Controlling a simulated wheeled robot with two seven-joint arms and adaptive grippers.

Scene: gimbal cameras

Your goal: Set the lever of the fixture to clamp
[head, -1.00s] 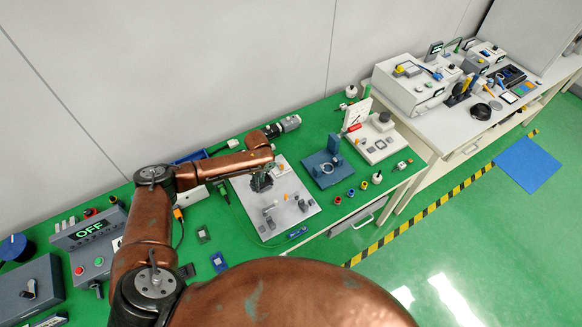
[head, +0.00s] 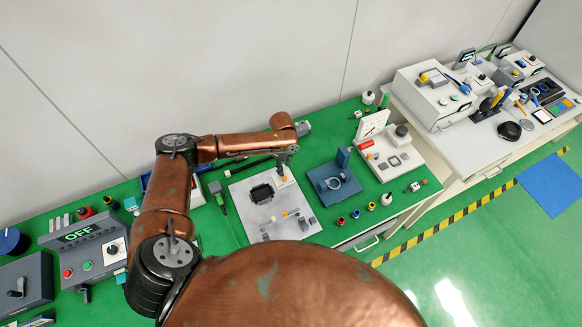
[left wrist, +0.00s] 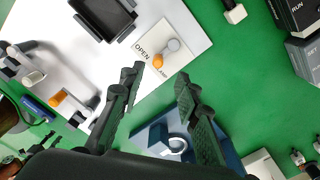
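The fixture is a pale plate (head: 243,192) on the green bench with a black nest (head: 262,193) on it; the plate also shows in the left wrist view (left wrist: 60,40). Its lever has a grey round pivot (left wrist: 173,45) and an orange knob (left wrist: 158,62), on a white label plate. My left gripper (head: 287,154) is above the plate's far right corner. In the left wrist view its fingers (left wrist: 159,78) are apart and empty, with the knob between and beyond the tips. My right gripper is not seen.
A blue fixture (head: 333,182) stands just right of the plate, and a white panel unit (head: 388,160) beyond it. Small clamps with orange tips (head: 292,213) sit at the plate's near side. A control box reading OFF (head: 85,245) is at the left.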

